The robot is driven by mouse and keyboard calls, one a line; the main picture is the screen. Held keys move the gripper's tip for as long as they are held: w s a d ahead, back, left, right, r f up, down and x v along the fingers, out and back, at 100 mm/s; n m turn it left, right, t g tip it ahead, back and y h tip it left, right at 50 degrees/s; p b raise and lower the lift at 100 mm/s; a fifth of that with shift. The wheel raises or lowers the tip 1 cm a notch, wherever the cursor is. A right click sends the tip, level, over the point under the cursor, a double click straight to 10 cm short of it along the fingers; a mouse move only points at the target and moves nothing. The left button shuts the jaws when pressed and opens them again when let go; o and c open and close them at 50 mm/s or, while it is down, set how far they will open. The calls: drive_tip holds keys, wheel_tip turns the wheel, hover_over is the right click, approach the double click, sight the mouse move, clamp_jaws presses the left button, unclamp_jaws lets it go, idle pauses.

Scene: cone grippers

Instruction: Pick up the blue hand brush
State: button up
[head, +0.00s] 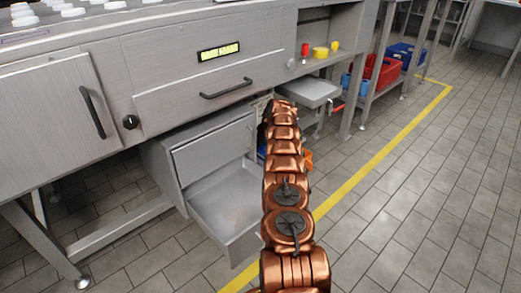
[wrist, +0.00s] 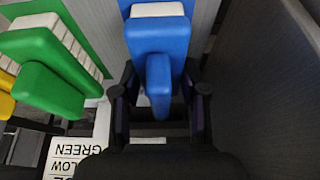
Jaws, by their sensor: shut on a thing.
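In the wrist view the blue hand brush (wrist: 158,38) is straight ahead, with a wide blue head, pale bristles at the top and a narrower handle pointing down. My gripper (wrist: 160,95) has one dark finger on each side of the handle and is shut on it. In the head view my copper-coloured arm reaches forward to the grey workbench, and its end hides the gripper. Only a small bit of blue shows beside the arm there.
A green brush (wrist: 60,60) hangs close on the left, with a yellow one (wrist: 6,95) at the edge. A label (wrist: 72,155) lies below. A dark panel (wrist: 275,90) is close on the right. In the head view an open drawer (head: 235,215) stands left of my arm.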

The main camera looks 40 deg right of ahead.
drive_tip(key=shift+r+p, duration=1.2)
drive_tip(key=shift+r, duration=0.75)
drive_tip(key=shift+s+f, duration=0.15)
drive_tip(key=shift+s, duration=0.1)
drive_tip(key=shift+s+d, duration=0.1)
drive_tip(key=shift+s, duration=0.4)
drive_tip(key=shift+s+p, duration=0.45)
drive_tip(key=shift+s, duration=0.05)
drive_tip(key=s+p, duration=0.4)
drive_tip(key=s, duration=1.1)
drive_tip(key=shift+s+a, duration=0.25)
drive_tip(key=shift+a, duration=0.05)
